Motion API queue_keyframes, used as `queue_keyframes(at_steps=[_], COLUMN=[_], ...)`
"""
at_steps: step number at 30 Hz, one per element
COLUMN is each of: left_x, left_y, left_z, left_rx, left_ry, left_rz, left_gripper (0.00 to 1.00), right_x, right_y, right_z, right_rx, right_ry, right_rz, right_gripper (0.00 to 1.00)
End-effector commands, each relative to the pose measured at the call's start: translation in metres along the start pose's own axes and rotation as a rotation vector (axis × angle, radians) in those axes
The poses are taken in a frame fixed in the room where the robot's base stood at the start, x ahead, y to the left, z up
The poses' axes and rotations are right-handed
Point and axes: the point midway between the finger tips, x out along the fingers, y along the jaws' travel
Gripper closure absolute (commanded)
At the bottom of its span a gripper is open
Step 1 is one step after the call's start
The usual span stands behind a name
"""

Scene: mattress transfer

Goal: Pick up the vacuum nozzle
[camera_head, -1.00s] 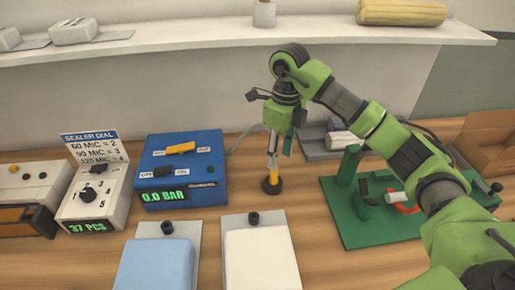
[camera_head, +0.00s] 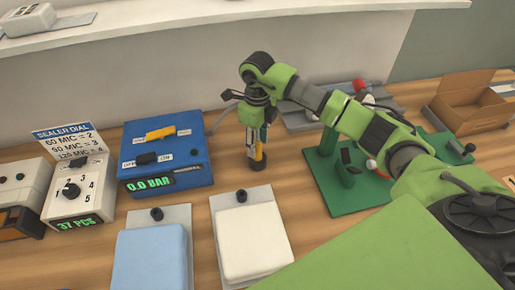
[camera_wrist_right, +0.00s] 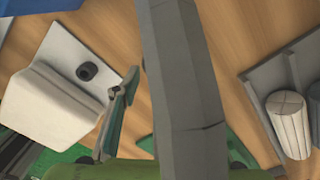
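The vacuum nozzle (camera_head: 258,155), a yellow shaft with a round black foot, stands upright on the wooden table to the right of the blue vacuum box. My right gripper (camera_head: 256,136) points down over it, with its fingers at the nozzle's upper part and covering some of it. Whether the fingers press on it is not clear. In the right wrist view one finger (camera_wrist_right: 118,110) shows, while a broad grey bar in the middle hides much of the space between the fingers. The nozzle cannot be made out there. My left gripper is not in view.
The blue box (camera_head: 190,175) reads 0.0 BAR. The sealer dial unit (camera_head: 88,190) stands left of it. Blue (camera_head: 150,260) and white (camera_head: 250,240) pads lie in front. A green fixture (camera_head: 345,195), a grey tray (camera_head: 300,122) and a cardboard box (camera_head: 470,105) are on the right.

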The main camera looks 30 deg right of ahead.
Motion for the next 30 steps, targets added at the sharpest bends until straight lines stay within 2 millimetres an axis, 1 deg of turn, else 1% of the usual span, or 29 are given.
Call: queue_keyframes(at_steps=[1, 3, 7, 10, 15, 16, 17, 18, 20, 21, 30], left_x=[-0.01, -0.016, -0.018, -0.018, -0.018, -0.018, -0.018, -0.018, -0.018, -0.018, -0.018], left_y=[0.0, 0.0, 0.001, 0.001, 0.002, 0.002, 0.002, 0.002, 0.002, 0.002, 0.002], left_z=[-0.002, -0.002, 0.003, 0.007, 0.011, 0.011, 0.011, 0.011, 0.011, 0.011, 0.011], left_rx=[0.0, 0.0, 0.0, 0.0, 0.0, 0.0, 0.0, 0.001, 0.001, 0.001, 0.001], left_ry=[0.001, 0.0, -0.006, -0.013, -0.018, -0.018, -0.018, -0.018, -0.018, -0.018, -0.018], left_rz=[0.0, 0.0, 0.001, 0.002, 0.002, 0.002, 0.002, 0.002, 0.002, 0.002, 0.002], left_gripper=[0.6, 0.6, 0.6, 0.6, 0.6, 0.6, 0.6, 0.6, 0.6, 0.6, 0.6], right_x=[0.005, 0.016, 0.033, 0.038, 0.039, 0.039, 0.039, 0.039, 0.039, 0.039, 0.038], right_y=[0.002, 0.003, 0.002, 0.001, 0.001, 0.001, 0.001, 0.001, 0.001, 0.001, 0.001], right_z=[-0.001, -0.001, -0.001, -0.001, 0.0, 0.0, 0.0, 0.0, 0.0, 0.0, 0.0], right_rx=[0.001, 0.002, 0.001, 0.001, 0.001, 0.001, 0.001, 0.001, 0.001, 0.001, 0.001], right_ry=[0.006, 0.006, 0.003, 0.002, 0.001, 0.001, 0.001, 0.001, 0.001, 0.001, 0.001], right_rz=[0.005, 0.005, 0.003, 0.001, 0.0, 0.0, 0.0, 0.0, 0.0, 0.0, 0.0], right_gripper=[0.6, 0.6, 0.6, 0.6, 0.6, 0.63, 0.71, 0.81, 0.96, 1.0, 1.0])
